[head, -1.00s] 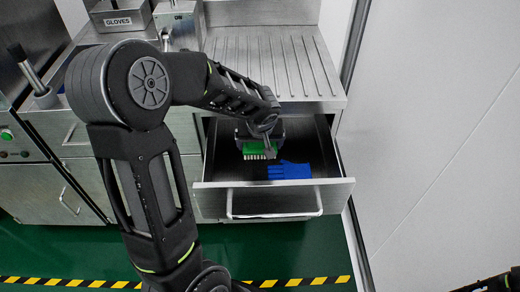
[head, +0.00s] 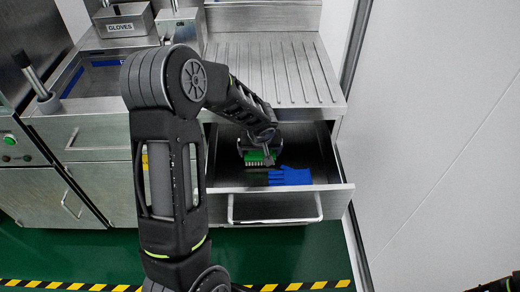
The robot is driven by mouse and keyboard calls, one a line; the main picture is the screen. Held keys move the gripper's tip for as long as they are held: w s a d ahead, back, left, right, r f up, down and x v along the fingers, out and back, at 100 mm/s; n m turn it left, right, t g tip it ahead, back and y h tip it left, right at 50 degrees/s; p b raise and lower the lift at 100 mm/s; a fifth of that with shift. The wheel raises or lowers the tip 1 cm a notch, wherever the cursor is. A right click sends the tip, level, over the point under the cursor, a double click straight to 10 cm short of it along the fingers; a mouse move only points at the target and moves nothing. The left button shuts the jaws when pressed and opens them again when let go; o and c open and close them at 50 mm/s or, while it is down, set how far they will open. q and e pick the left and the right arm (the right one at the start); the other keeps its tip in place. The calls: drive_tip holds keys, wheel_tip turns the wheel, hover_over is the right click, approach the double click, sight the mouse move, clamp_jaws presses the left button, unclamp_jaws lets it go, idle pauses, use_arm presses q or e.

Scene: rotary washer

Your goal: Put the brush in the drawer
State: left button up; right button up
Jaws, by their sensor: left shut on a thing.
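The green brush (head: 258,157) with pale bristles is in the head view, inside the outline of the open steel drawer (head: 275,207). My left gripper (head: 259,150) is shut on the brush and reaches down into the drawer from above. Its fingers are small and partly hidden by the wrist. I cannot tell whether the brush touches the drawer floor.
A ridged steel drainboard (head: 270,70) lies above the drawer. A box marked GLOVES (head: 124,22) stands at the back left. A grey wall panel (head: 430,150) bounds the right side.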

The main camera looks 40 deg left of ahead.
use_arm(q)
drive_tip(key=shift+f, duration=0.35)
drive_tip(key=shift+f, duration=0.15)
drive_tip(key=o, duration=1.1)
drive_tip(key=shift+d+r, duration=0.1)
drive_tip(key=shift+r, duration=0.3)
drive_tip(key=p+v, duration=0.1)
drive_tip(key=v, duration=1)
drive_tip(key=shift+s+r, duration=0.15)
drive_tip(key=shift+r, duration=0.15)
